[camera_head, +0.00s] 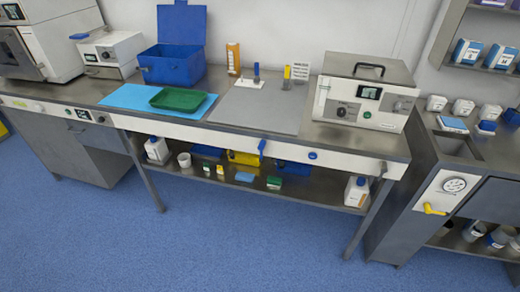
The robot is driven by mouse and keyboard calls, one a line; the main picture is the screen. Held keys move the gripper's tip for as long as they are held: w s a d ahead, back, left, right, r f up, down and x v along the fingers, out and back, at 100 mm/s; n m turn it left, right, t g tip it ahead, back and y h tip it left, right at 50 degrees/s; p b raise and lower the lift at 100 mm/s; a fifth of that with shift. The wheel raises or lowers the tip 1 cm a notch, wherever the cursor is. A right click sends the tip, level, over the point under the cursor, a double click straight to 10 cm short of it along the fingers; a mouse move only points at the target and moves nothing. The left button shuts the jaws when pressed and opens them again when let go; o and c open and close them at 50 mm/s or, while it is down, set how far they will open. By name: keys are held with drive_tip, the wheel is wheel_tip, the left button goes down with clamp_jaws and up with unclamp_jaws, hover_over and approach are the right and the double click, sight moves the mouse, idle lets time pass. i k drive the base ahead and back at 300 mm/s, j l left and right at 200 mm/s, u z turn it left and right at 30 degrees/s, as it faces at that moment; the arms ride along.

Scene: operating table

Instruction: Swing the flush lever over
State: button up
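Two lever-like handles show, and I cannot tell from any label which is the flush lever. A yellow lever (435,210) sits on the white panel (425,197) of the right-hand cabinet, just below a round gauge (454,185). It points roughly sideways to the right. A blue lever (262,148) stands about upright on the white front rail of the long bench, left of a round blue knob (312,155). My gripper is not in view, and nothing touches either lever.
The steel bench (225,140) carries a blue open box (175,65), a green tray (178,99), a grey mat (258,108) and a boxy device (362,95). Bottles and boxes fill its lower shelf (300,189). The blue floor (230,245) in front is clear.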

sight(262, 144)
drive_tip(key=i+j+u, duration=0.55)
drive_tip(key=i, duration=0.2)
